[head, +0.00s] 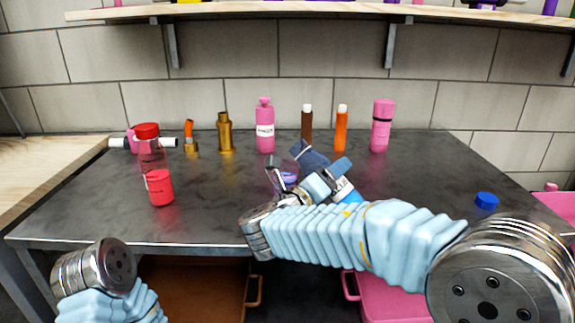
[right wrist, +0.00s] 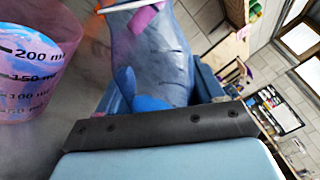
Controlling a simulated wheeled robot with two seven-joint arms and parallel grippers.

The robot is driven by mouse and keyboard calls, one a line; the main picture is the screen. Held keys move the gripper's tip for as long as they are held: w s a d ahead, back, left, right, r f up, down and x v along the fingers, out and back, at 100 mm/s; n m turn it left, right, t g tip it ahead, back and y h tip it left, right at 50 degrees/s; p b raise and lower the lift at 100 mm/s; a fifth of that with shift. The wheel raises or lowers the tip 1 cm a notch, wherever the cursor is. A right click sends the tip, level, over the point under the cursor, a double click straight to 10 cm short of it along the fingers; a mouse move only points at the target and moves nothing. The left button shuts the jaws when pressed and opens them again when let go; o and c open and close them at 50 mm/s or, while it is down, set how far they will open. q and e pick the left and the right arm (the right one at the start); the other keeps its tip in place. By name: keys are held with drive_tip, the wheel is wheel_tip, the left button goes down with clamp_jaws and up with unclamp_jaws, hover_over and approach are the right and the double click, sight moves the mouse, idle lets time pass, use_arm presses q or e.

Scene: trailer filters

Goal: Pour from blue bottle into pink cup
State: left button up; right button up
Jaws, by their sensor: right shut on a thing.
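My right gripper (head: 325,180) is shut on the blue bottle (head: 310,158) and holds it tilted over the middle of the table. In the right wrist view the see-through blue bottle (right wrist: 160,60) shows dark blue liquid inside. The pink cup (right wrist: 35,65), see-through with millilitre marks, is beside it at the left, with a blue streak near its upper part. In the head view the cup (head: 286,174) is partly hidden by my right gripper and shows purple. Whether liquid is flowing cannot be told. Only my left wrist shows at lower left; its fingers are out of view.
A blue cap (head: 486,201) lies at the right of the dark table (head: 420,180). A red-capped bottle (head: 160,185) stands at the left. Pink, gold, brown and orange bottles line the back edge. A wooden shelf (head: 300,12) hangs above.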

sight(326, 165)
drive_tip(key=shift+s+d+r+n, duration=0.15)
drive_tip(key=shift+d+r+n, duration=0.15)
drive_tip(key=shift+n, duration=0.7)
idle(1.9)
drive_tip(key=shift+s+r+n, duration=0.1)
drive_tip(key=shift+r+n, duration=0.65)
drive_tip(key=shift+n, duration=0.15)
idle(1.6)
drive_tip(key=shift+w+a+r+n, duration=0.15)
drive_tip(key=shift+r+n, duration=0.25)
drive_tip(key=shift+n, duration=0.1)
drive_tip(key=shift+w+a+r+n, duration=0.1)
drive_tip(key=shift+a+r+n, duration=0.05)
drive_tip(key=shift+r+n, duration=0.3)
idle(1.7)
